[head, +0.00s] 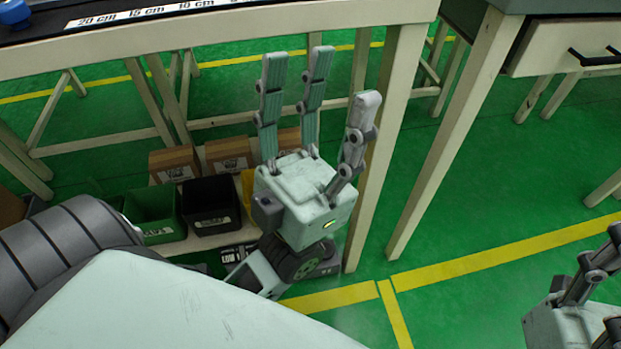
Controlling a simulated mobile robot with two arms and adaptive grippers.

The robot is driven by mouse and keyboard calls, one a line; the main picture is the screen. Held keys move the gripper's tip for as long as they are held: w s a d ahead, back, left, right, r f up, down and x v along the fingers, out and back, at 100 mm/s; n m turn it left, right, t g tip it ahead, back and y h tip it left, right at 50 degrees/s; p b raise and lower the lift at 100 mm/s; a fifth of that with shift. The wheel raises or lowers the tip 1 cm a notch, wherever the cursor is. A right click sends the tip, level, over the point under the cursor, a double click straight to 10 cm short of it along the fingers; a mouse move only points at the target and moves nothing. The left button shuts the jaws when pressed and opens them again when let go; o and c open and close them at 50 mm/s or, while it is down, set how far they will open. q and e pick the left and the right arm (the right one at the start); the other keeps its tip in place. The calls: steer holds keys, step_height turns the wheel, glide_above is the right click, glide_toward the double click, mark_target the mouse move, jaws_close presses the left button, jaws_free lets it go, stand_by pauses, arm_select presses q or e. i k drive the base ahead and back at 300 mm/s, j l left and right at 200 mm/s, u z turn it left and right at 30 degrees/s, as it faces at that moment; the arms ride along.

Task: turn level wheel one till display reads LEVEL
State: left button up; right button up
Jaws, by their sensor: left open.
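My left gripper (318,105) is in the middle of the head view, with its fingers spread and pointing up the picture. It is open and nothing is between its fingers. No level wheel and no display show in this view.
A pale table (400,12) carries a strip with centimetre marks (140,14). Below it are a green bin (155,212), a black bin (212,205) and cardboard boxes (228,153). A drawer unit (565,45) stands at the upper right. Green floor (480,200) with yellow lines is clear.

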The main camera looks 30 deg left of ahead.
mark_target(328, 250)
steer(key=k+j+u, duration=0.2)
steer(key=u, duration=0.25)
steer(key=k+j+u, duration=0.25)
steer(key=u, duration=0.2)
steer(key=k+j+u, duration=0.15)
steer(key=j+u, duration=0.35)
steer(key=l, duration=0.1)
